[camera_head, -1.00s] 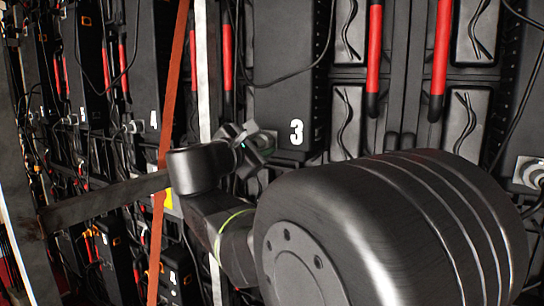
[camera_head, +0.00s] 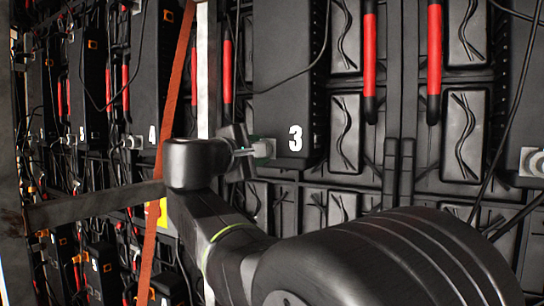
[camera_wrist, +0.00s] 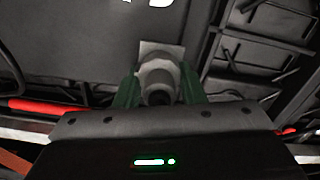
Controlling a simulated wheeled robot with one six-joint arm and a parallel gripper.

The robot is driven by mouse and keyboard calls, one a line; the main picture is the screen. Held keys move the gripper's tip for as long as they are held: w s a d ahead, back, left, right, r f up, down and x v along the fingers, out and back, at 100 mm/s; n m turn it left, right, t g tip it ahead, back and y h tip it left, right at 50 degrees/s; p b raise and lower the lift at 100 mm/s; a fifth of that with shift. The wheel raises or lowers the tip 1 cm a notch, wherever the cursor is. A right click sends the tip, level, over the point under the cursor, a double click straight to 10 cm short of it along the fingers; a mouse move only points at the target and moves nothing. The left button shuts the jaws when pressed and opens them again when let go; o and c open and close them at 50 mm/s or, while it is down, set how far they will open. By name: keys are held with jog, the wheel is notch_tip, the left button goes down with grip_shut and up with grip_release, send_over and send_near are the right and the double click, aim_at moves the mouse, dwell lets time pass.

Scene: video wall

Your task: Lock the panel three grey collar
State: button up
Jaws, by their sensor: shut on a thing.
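Panel three (camera_head: 285,110) is a tall dark panel with a white "3" near its lower end. A light grey collar (camera_head: 265,148) sits at its lower left, just left of the number. My gripper (camera_head: 248,151) is at this collar, reaching it from the left. In the wrist view, my gripper's green fingers (camera_wrist: 160,88) are shut on the grey collar (camera_wrist: 160,66), one on each side. A square grey plate shows behind the collar, at the panel's lower edge. The dark centre of the collar faces the camera. Its locking marks cannot be made out.
An orange strap (camera_head: 172,95) and a pale upright post (camera_head: 203,75) stand left of my gripper. A black cable (camera_head: 290,82) loops across panel three above the collar. Red-sleeved bars (camera_head: 434,50) are at the right. Another grey connector (camera_head: 533,162) is at the right edge.

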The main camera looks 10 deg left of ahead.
dwell(0.3)
jog(key=o, duration=1)
jog(key=v, duration=1.3)
jog(key=shift+s, duration=0.4)
jog(key=shift+w, duration=0.15)
jog(key=shift+x, duration=6.8)
jog(key=shift+a, duration=0.1)
